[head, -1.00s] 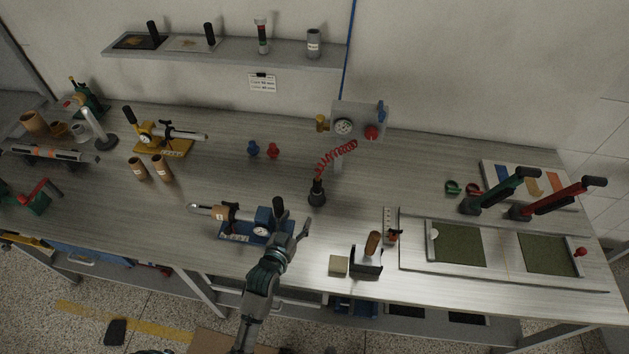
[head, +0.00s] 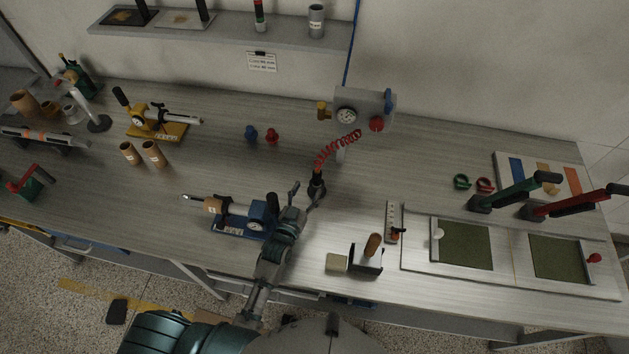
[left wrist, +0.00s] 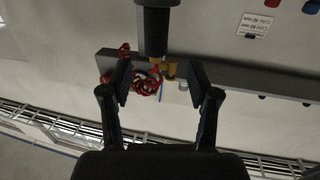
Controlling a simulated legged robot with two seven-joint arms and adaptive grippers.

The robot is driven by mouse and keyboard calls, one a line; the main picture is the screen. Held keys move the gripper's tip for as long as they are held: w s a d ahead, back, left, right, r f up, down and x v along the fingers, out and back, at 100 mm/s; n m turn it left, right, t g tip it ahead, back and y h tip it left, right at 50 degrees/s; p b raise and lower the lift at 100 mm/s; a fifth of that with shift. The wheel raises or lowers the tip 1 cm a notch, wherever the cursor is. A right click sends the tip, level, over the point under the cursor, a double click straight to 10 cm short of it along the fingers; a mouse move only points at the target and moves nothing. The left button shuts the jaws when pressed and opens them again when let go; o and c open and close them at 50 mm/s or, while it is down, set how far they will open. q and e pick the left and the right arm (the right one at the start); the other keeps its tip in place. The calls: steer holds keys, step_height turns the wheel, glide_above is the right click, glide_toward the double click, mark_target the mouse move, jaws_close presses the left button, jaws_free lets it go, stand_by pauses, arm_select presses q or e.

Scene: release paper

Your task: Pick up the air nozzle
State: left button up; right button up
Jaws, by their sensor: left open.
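The air nozzle (head: 317,183) is a dark upright piece at the lower end of a red coiled hose (head: 338,150), near the middle of the bench. In the left wrist view the dark nozzle (left wrist: 156,28) comes in from the top, just beyond the fingertips, roughly centred between them. My left gripper (head: 308,193) is open, with its fingers spread close to the nozzle in the head view. The left wrist view shows the open fingers (left wrist: 161,82) with nothing clamped. The nozzle's base is partly hidden by the gripper. My right gripper is not in view.
A blue clamp device (head: 240,218) stands close to the left of my left wrist. A gauge box (head: 362,107) is behind the nozzle. A wooden-handled tool (head: 370,252) and a small block (head: 337,263) lie front right.

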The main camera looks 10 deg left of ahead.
mark_target(316, 177)
arm_select(q)
steer(key=w+d, duration=0.1)
steer(key=w, duration=0.1)
steer(key=shift+w+d, duration=0.4)
steer(key=w, duration=0.4)
steer(key=shift+d+r, duration=0.1)
steer(key=shift+d, duration=0.05)
steer(key=shift+w, duration=0.3)
steer(key=shift+w+a, duration=0.1)
steer(key=shift+a, duration=0.25)
steer(key=shift+d, duration=0.1)
steer(key=c, duration=0.4)
steer(key=shift+d, duration=0.3)
steer(key=c, duration=0.8)
steer(key=shift+d, duration=0.1)
jaws_close()
steer(key=shift+a+r, duration=0.2)
steer(key=shift+r, duration=0.1)
step_height(316, 177, up, 7)
steer(key=shift+r+p, duration=0.1)
steer(key=shift+p, duration=0.35)
step_height(316, 177, up, 10)
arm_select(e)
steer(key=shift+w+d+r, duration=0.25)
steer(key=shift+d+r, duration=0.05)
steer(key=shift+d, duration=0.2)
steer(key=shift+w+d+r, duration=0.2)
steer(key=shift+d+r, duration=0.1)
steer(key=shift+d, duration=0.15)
